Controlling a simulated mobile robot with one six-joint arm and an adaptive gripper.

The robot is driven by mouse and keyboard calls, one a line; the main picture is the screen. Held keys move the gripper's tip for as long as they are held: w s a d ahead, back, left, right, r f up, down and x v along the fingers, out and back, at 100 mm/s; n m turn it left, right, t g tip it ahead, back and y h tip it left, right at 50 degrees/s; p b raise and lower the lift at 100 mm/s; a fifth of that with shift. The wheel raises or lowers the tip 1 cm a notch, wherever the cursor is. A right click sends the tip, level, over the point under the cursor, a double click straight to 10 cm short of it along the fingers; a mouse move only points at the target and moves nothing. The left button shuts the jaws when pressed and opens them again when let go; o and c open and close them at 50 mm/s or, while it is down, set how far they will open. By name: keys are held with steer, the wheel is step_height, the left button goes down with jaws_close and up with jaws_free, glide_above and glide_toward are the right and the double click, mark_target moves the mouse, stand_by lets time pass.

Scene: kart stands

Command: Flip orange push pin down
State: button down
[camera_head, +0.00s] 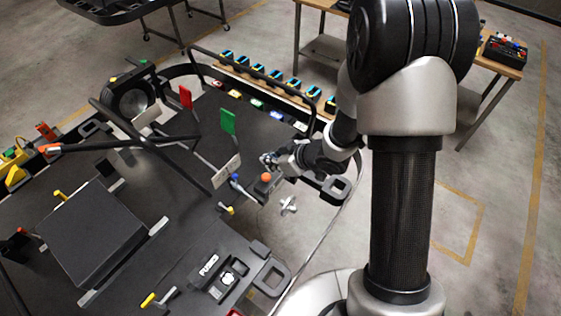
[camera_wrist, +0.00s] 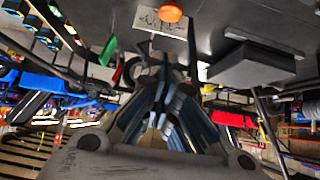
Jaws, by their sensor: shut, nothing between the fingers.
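The orange push pin (camera_head: 266,177) shows as a round orange knob near the right edge of the dark kart stand (camera_head: 190,222). In the wrist view its orange top (camera_wrist: 170,13) is at the upper edge, beyond my fingertips. My gripper (camera_head: 267,160) is just behind the pin in the head view, close to it; I cannot tell whether they touch. In the wrist view the fingers (camera_wrist: 165,62) come together and hold nothing. The pin's base is partly hidden.
A blue knob (camera_head: 235,178) and a white plate (camera_head: 226,171) are left of the pin. A green flag (camera_head: 228,121) and a red flag (camera_head: 185,97) stand behind. A row of blue-and-yellow items (camera_head: 275,75) lines the far edge. Open floor (camera_head: 480,215) lies to the right.

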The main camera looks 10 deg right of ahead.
glide_above(268, 177)
step_height(268, 177, down, 4)
steer(key=shift+f, duration=0.8)
